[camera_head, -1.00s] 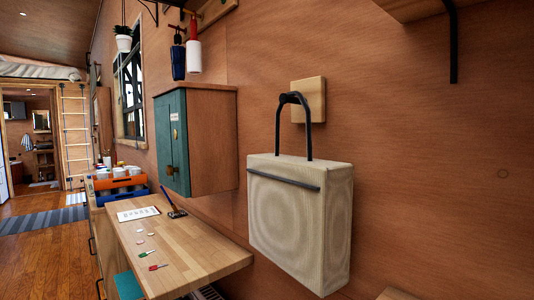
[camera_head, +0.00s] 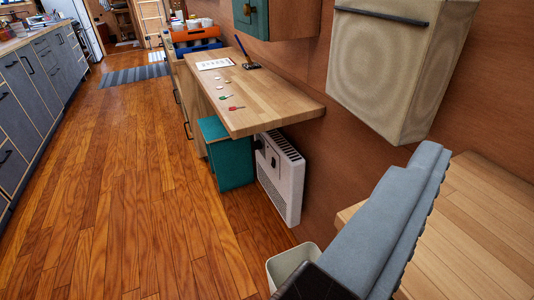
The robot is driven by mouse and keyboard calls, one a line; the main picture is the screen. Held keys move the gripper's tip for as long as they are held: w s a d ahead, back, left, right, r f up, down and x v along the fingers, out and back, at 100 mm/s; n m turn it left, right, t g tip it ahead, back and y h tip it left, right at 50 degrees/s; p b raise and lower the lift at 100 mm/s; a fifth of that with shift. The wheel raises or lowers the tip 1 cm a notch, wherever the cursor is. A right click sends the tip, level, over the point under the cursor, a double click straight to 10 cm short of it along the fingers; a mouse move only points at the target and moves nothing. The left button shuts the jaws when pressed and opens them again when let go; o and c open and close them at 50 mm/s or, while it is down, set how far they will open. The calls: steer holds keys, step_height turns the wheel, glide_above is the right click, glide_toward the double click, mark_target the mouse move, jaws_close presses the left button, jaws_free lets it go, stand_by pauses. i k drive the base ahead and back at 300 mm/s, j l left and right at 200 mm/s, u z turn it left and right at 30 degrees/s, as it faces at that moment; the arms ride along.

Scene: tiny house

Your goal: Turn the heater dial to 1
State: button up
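A white heater (camera_head: 287,188) stands against the wall under the wooden worktop, with a vent grille along its top. A dark control panel (camera_head: 266,150) is at the upper left of its front, partly under the worktop edge. A small round dial seems to sit on this panel, but it is too small for me to read its setting. My gripper is not in view.
A teal stool or box (camera_head: 226,158) stands just left of the heater. A pale bin (camera_head: 290,266) is on the floor nearer me. The wooden floor (camera_head: 130,210) at left is clear.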

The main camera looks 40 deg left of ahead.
mark_target(257, 145)
steer(key=u, duration=1.3)
